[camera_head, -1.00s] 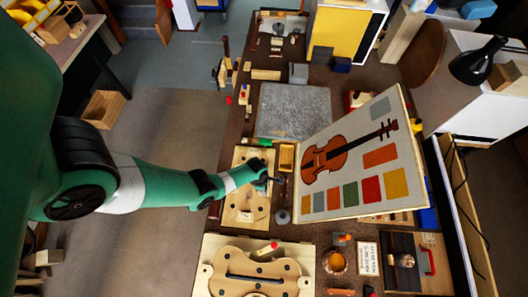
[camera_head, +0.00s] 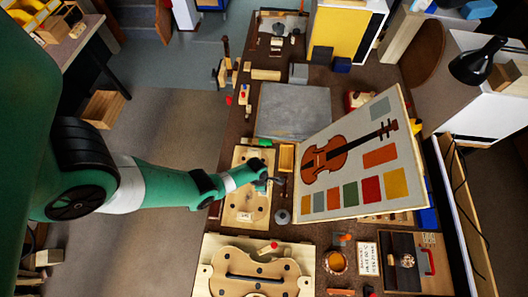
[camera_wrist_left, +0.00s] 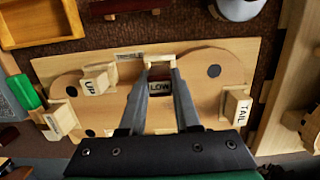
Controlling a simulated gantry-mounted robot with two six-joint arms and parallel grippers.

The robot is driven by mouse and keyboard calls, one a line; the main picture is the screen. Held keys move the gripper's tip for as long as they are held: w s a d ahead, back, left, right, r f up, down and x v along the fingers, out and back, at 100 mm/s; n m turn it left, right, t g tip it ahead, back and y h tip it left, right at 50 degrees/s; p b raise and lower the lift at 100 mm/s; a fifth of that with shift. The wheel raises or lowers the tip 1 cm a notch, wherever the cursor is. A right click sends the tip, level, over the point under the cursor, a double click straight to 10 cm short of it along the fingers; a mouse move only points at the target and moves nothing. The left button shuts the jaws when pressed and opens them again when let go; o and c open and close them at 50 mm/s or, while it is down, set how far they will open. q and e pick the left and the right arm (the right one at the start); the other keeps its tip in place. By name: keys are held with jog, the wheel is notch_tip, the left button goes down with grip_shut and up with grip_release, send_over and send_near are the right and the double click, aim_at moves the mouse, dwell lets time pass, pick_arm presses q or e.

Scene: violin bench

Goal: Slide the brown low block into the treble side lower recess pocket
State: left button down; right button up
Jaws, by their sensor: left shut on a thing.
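The low block (camera_wrist_left: 160,88), with a dark face reading LOW, sits between the fingers of my left gripper (camera_wrist_left: 161,73), which is shut on it. The block is over or at the edge of the pale violin mould (camera_wrist_left: 205,72) on its wooden board (camera_wrist_left: 120,65). The recess pocket is largely hidden behind the fingers and block, so I cannot tell how far in the block is. In the head view my left gripper (camera_head: 274,181) is over the right side of the mould board (camera_head: 240,207). My right gripper is not in view.
Blocks labelled UP (camera_wrist_left: 97,83) and TAIL (camera_wrist_left: 238,106) sit around the mould. A small wooden tray (camera_head: 287,157) lies beside the board. A leaning violin chart (camera_head: 350,165) stands close to the right. A grey slab (camera_head: 293,108) lies behind.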

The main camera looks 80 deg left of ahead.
pick_arm(q)
jog(key=shift+f+b, duration=1.1)
jog(key=shift+f, duration=0.1)
jog(key=c, duration=0.9)
grip_release()
jog(key=shift+r, duration=0.1)
jog(key=o, duration=0.4)
jog(key=shift+d, duration=0.1)
jog(key=shift+c, duration=0.2)
notch_tip(320, 180, up, 12)
jog(key=s+p, duration=0.1)
jog(key=p, duration=1.1)
jog(key=shift+s+f, duration=0.2)
